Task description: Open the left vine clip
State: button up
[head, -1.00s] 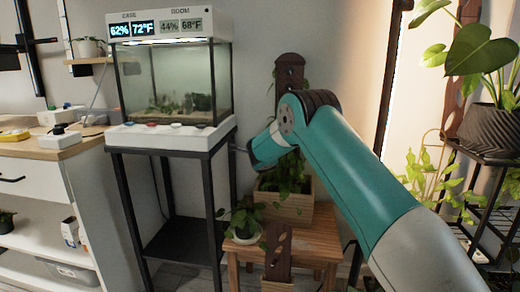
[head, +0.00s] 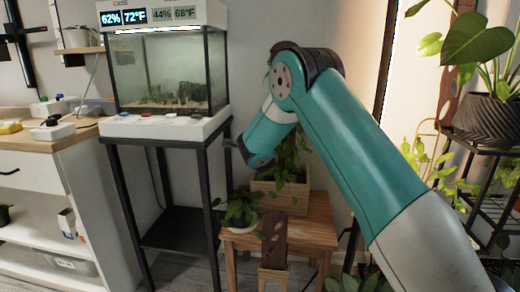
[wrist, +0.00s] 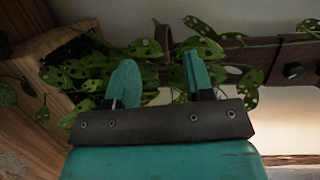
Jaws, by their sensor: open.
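In the wrist view, my gripper (wrist: 160,58) is open, its two teal fingers apart and nothing held between them. A spotted-leaf vine (wrist: 85,70) lies just beyond the fingertips, along a brown slotted board (wrist: 260,52). A small brown upright piece (wrist: 163,38) stands among the leaves just past the gap between the fingers; I cannot tell whether it is the left vine clip. In the head view, my arm reaches down at the wooden planter (head: 290,198) with the vine. My fingers cannot be made out there.
The planter stands on a wooden table (head: 318,236). A small white pot (head: 241,226) and another brown slotted board (head: 273,238) are in front of it. A glass terrarium (head: 165,75) on a black stand is to the left. A dark ribbed pot (head: 490,120) is at right.

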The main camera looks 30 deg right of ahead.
jog(key=b+v, duration=0.1)
jog(key=v, duration=0.8)
jog(key=shift+s, duration=0.2)
jog(key=shift+c, duration=0.5)
